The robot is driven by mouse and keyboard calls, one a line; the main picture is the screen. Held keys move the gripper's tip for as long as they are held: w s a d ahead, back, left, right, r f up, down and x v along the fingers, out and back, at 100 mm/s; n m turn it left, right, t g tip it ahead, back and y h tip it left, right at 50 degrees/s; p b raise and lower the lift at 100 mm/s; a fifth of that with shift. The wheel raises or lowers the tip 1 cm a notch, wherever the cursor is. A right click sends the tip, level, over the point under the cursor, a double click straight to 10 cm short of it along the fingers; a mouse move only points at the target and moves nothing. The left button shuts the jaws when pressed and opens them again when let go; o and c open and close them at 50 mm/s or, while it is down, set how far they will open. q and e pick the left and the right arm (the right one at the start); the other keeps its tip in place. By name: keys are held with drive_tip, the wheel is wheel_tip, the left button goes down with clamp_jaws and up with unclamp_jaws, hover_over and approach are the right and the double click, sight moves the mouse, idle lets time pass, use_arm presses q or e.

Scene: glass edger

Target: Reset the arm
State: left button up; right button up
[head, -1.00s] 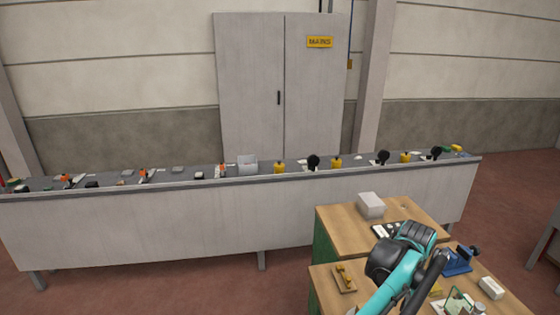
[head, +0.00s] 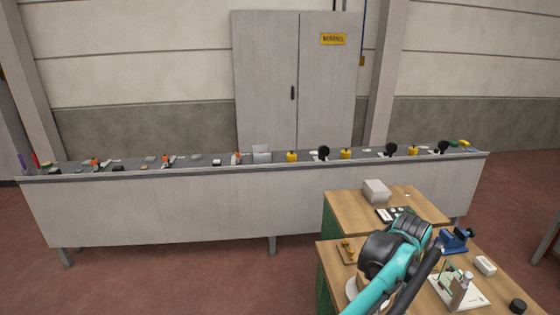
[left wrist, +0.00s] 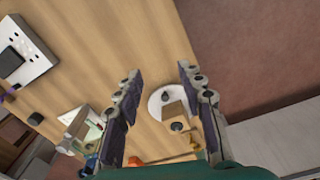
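My teal and black arm (head: 392,270) rises from the bottom of the head view in front of the wooden workbench (head: 375,205). Its gripper is hidden there. In the left wrist view my left gripper (left wrist: 158,72) shows two separated fingers with nothing between the tips. The wooden bench top (left wrist: 110,45) lies beyond them. A round white disc (left wrist: 160,98) with a brown block shows beside the right finger. My right gripper is not in view.
A blue vise-like tool (head: 454,241), a white board with a glass piece (head: 458,292) and a grey box (head: 376,191) stand on the workbench. A long grey counter (head: 180,208) with several small items runs behind. Red floor lies open at left.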

use_arm(q)
drive_tip(key=a+r+t+h+b, duration=0.1)
drive_tip(key=a+r+t+b, duration=0.15)
drive_tip(key=a, duration=2.25)
drive_tip(key=s+a+f+t, duration=0.1)
drive_tip(key=s+a+f, duration=0.2)
drive_tip(key=a, duration=0.3)
drive_tip(key=s+a+f+n+t+y, duration=0.1)
drive_tip(key=s+a+f+t, duration=0.1)
drive_tip(key=s+a, duration=0.3)
drive_tip(key=s+a+f+t+b, duration=0.1)
drive_tip(key=s+a+f, duration=0.3)
drive_tip(key=a, duration=0.4)
drive_tip(key=shift+s+a, duration=0.2)
drive_tip(key=shift+a, duration=0.1)
drive_tip(key=shift+t, duration=0.25)
